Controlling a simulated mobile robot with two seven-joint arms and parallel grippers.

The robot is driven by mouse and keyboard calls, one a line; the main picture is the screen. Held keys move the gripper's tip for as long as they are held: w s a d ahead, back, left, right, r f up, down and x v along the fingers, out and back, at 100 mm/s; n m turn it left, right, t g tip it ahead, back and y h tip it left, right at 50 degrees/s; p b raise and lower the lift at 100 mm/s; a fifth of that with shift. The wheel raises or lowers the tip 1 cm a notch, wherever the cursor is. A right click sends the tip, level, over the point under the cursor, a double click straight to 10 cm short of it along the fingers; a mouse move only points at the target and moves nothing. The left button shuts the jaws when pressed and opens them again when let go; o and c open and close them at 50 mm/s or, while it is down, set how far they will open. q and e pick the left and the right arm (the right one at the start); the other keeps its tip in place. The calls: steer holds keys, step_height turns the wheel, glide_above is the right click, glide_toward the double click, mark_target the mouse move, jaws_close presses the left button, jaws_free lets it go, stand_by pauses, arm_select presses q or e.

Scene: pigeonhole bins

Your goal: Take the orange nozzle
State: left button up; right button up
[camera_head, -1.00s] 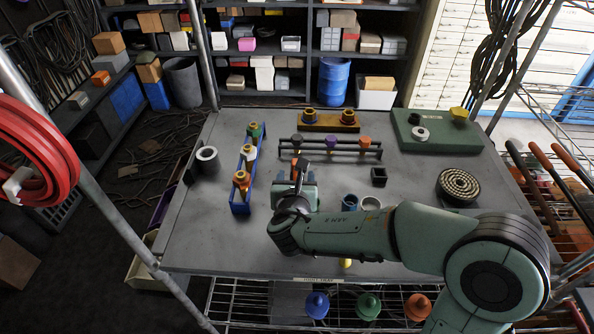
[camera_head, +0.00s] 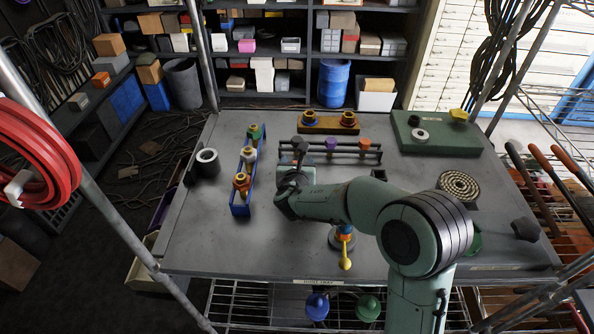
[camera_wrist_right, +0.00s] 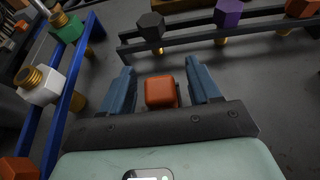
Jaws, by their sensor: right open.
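Orange nozzles show in two racks. One stands at the right end of the dark rail rack, in the head view (camera_head: 364,144) and at the top right of the right wrist view (camera_wrist_right: 300,8). The gripper is short of the dark rack, near the black nozzle (camera_wrist_right: 151,27). My left gripper is out of view.
The dark rack (camera_wrist_right: 220,37) also holds a purple nozzle (camera_wrist_right: 228,14); the blue rack (camera_head: 238,209) holds green and white ones. A yellow-tipped piece (camera_head: 345,255) is near the front edge. My right arm covers the table's middle right.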

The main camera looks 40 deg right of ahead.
steer(key=c, duration=1)
arm_select(q)
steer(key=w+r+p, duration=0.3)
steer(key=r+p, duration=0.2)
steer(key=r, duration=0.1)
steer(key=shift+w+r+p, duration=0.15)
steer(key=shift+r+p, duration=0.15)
steer(key=shift+p, duration=0.05)
arm_select(e)
step_height(320, 180, up, 20)
